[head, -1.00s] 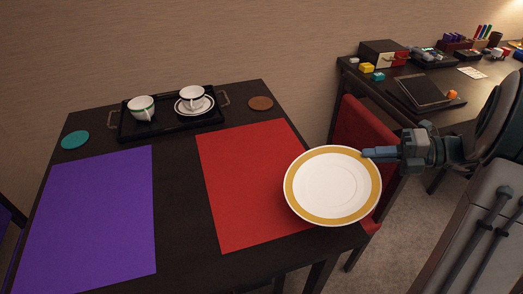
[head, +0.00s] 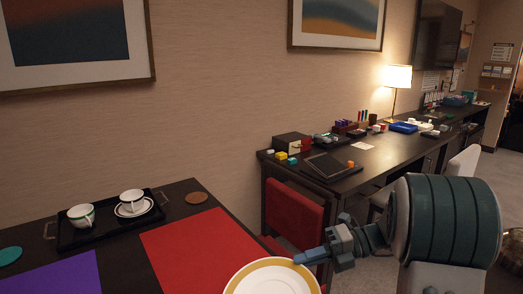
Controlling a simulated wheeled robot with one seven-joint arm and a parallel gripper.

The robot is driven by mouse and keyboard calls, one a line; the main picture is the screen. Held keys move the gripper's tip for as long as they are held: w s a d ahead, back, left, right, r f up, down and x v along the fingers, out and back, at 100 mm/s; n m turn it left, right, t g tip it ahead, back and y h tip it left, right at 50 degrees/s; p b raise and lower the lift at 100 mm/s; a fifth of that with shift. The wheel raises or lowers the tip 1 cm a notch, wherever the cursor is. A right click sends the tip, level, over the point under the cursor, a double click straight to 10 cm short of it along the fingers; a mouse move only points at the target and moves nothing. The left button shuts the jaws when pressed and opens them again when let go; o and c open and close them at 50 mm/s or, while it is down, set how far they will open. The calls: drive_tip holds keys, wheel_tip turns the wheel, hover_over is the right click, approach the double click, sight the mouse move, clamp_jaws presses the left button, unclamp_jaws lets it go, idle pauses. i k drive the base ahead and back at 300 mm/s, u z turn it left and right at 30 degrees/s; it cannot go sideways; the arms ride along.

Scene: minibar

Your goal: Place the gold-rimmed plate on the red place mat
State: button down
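The gold-rimmed plate (head: 272,278) is white with a gold band and shows at the bottom edge of the head view, its lower part cut off. My gripper (head: 304,259) is at the plate's upper right rim and is shut on it. The red place mat (head: 199,254) lies on the dark table to the left of the plate. The plate hides the mat's lower right part, and I cannot tell how high the plate is above it.
A black tray (head: 72,243) with two white cups stands at the table's back. A brown coaster (head: 196,198) lies right of it, a purple mat (head: 62,280) at lower left. A red chair (head: 292,214) stands beside the table. A cluttered desk (head: 385,149) runs along the wall.

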sight(221, 269)
drive_tip(key=u, duration=0.05)
drive_tip(key=k, duration=0.9)
